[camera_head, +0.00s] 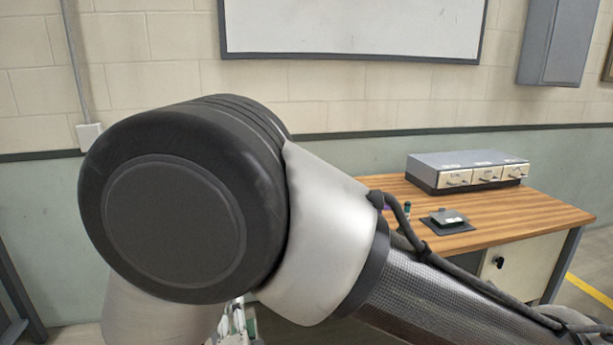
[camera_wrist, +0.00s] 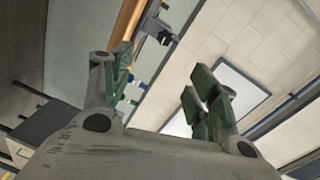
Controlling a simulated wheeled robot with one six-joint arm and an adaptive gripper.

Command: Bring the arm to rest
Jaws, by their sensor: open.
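My arm fills the middle of the head view, with its large dark joint and pale link close to the camera. My gripper (camera_wrist: 162,88) shows in the wrist view with its two green-padded fingers spread apart. It is open, and I see nothing held between the fingers. The wrist view is strongly tilted, with the wall and whiteboard behind the fingers. In the head view most of the gripper is hidden or cannot be made out behind the arm.
A wooden desk (camera_head: 540,217) stands at the right, partly behind my arm. On it are a grey box with three drawer fronts (camera_head: 468,169), a small dark tray (camera_head: 437,227) and a small dark cylinder (camera_head: 407,208). A whiteboard (camera_head: 350,25) hangs on the wall.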

